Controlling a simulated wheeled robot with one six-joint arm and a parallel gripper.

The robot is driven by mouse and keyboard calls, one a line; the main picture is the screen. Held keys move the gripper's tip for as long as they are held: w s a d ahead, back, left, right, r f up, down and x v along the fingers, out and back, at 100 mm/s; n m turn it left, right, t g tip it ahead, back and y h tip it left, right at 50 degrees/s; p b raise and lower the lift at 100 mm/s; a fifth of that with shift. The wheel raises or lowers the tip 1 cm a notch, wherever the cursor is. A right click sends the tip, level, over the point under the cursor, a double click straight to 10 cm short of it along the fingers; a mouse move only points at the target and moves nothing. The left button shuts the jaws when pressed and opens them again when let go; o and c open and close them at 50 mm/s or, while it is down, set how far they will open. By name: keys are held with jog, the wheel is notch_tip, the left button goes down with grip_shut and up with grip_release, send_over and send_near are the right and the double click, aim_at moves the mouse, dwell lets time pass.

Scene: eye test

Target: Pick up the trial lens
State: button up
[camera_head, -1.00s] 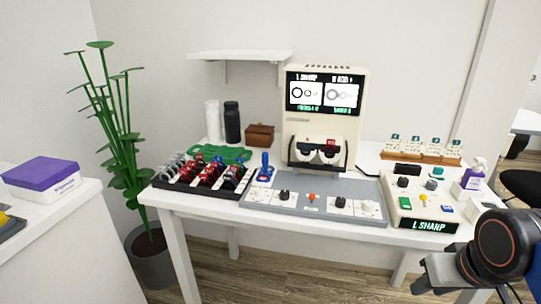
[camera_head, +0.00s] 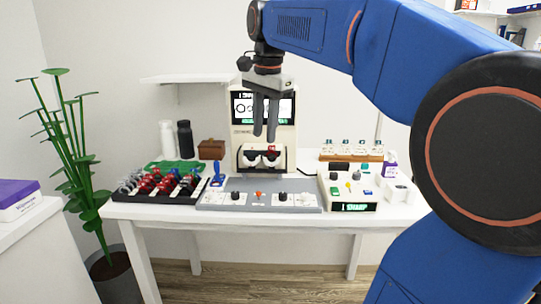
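Several trial lenses with red, black and grey rims (camera_head: 165,186) stand in rows in a black tray (camera_head: 190,201) at the left of the white table. I cannot tell which one the task means. My gripper (camera_head: 265,137) points down in front of the cream test unit (camera_head: 238,140), above the table and right of the tray. Its two dark fingers are a little apart with nothing between them. It covers part of the unit's screen (camera_head: 287,108).
A grey control panel (camera_head: 240,190) lies right of the tray, with an upright blue handle (camera_head: 217,172) between them. A cream button box (camera_head: 357,203) and a wooden rack (camera_head: 340,157) stand at the right. A shelf (camera_head: 190,79) and bottles (camera_head: 185,140) are behind. A plant (camera_head: 75,150) stands left.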

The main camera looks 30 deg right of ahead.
jog(key=w+d+r+m+g, duration=0.2)
jog(key=w+d+r+m, duration=0.6)
jog(key=w+r+m, duration=0.15)
send_near(272, 154)
jog(key=f, duration=0.5)
jog(key=shift+d+f, duration=0.2)
jog(key=shift+f, duration=0.05)
grip_shut()
